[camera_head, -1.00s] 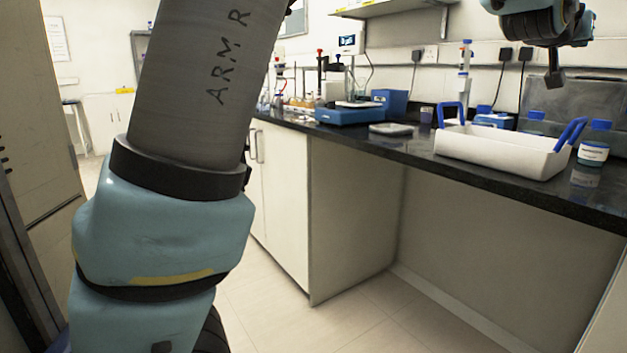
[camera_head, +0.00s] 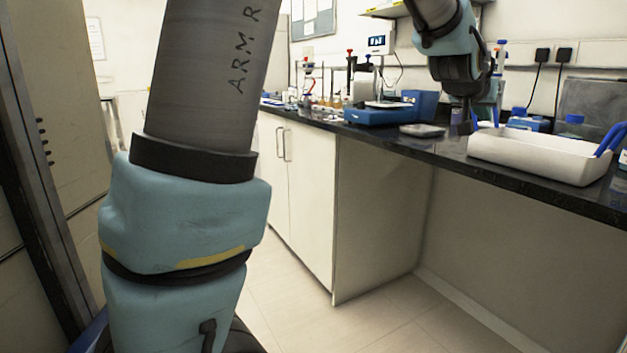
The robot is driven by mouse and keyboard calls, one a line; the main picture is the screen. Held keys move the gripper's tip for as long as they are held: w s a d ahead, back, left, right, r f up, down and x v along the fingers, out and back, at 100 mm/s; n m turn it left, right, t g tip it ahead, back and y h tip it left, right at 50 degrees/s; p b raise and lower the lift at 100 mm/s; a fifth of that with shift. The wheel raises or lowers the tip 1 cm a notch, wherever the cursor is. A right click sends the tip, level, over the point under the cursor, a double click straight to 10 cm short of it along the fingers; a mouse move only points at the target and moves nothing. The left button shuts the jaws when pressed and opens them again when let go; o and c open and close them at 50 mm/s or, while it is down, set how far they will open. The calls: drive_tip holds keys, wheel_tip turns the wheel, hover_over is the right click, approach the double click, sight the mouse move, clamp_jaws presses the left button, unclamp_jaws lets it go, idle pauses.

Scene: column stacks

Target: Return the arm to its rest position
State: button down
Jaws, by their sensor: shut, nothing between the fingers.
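My arm rises large on the left, with a grey tube marked "ARM R" and teal joints. Its far end comes back into view at the upper right, bent downward. My gripper (camera_head: 465,113) hangs at that end, a small dark shape pointing down over the bench, shut and empty. It appears just left of the white tray (camera_head: 540,157) in the picture, apart from its wall as far as I can see. The fingers are small and dark against the background.
The black bench top (camera_head: 450,153) runs along the wall. A blue device (camera_head: 385,112) and a flat grey dish (camera_head: 422,130) stand left of my gripper. Open floor (camera_head: 370,320) lies in front.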

drive_tip(key=a+f+n+g+y, duration=0.1)
drive_tip(key=a+f+y, duration=0.1)
drive_tip(key=a+f, duration=0.55)
drive_tip(key=a+f+n+g+y, duration=0.15)
drive_tip(key=a+f, duration=0.25)
drive_tip(key=a, duration=0.6)
drive_tip(key=a+f+n+y, duration=0.25)
drive_tip(key=a+f, duration=0.25)
drive_tip(key=a, duration=0.4)
drive_tip(key=s+a+f+n+g+y, duration=0.15)
drive_tip(key=s+a+f, duration=0.25)
drive_tip(key=s+a, duration=0.4)
drive_tip(key=s+a+f+n+g+y, duration=0.1)
drive_tip(key=s+a+f+g+y, duration=0.15)
drive_tip(key=s+a+f, duration=0.4)
wheel_tip(320, 180, up, 20)
drive_tip(key=a+h+p, duration=0.1)
drive_tip(key=a+p, duration=0.1)
drive_tip(key=p, duration=1.6)
drive_tip(key=shift+w+f+g, duration=0.2)
drive_tip(key=shift+w+g, duration=0.05)
drive_tip(key=shift+g, duration=0.1)
drive_tip(key=shift+m, duration=0.25)
